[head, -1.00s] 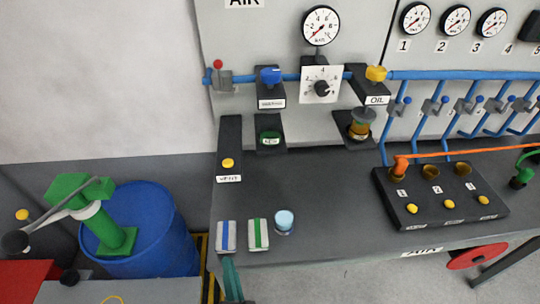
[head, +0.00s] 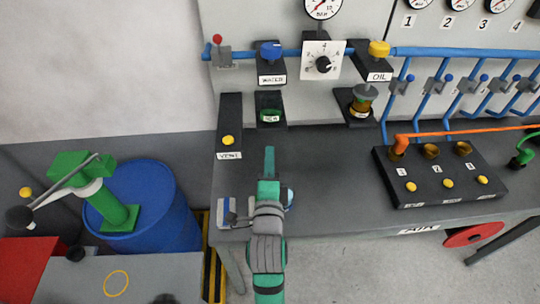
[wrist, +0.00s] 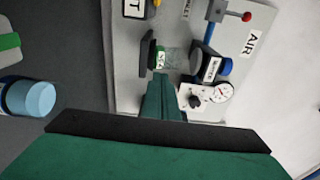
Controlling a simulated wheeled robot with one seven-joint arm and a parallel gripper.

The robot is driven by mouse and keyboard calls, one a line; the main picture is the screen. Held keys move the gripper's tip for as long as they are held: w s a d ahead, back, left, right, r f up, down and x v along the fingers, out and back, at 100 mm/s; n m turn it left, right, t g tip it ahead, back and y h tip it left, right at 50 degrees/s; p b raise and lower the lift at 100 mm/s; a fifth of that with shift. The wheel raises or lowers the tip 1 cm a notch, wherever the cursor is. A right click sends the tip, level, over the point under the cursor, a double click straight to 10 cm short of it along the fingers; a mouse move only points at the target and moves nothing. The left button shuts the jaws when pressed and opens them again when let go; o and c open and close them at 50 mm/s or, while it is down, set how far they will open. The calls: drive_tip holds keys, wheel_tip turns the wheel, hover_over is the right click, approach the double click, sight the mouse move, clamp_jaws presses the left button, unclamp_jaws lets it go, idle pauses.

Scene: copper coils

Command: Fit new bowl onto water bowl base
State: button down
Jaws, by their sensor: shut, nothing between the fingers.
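The new bowl, a light blue cup, is mostly hidden behind my gripper (head: 269,160) in the head view, with a sliver (head: 290,197) showing at its right. In the wrist view the bowl (wrist: 38,98) lies at the left edge. The water bowl base (head: 270,113), a black block with a green ring and label, is on the panel under the blue WATER valve. It also shows in the wrist view (wrist: 160,58), just beyond my fingertips (wrist: 163,85). My gripper is shut and empty, in front of and below the base, apart from it.
A blue pipe (head: 430,51) with valves runs along the panel. The VENT block (head: 230,135) is left of the base, and the OIL unit (head: 363,100) is right. A black block with yellow buttons (head: 440,180) sits on the bench's right. The middle bench is clear.

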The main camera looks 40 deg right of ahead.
drive_tip(key=x, duration=1.1)
drive_tip(key=shift+w+d, duration=0.1)
drive_tip(key=shift+w, duration=0.1)
drive_tip(key=shift+x, duration=1.55)
drive_tip(key=shift+f, duration=0.1)
drive_tip(key=shift+s, duration=0.1)
approach(270, 121)
drive_tip(key=shift+r+v, duration=0.1)
drive_tip(key=shift+v, duration=1)
drive_tip(key=shift+r+v, duration=0.15)
drive_tip(key=shift+v, duration=0.95)
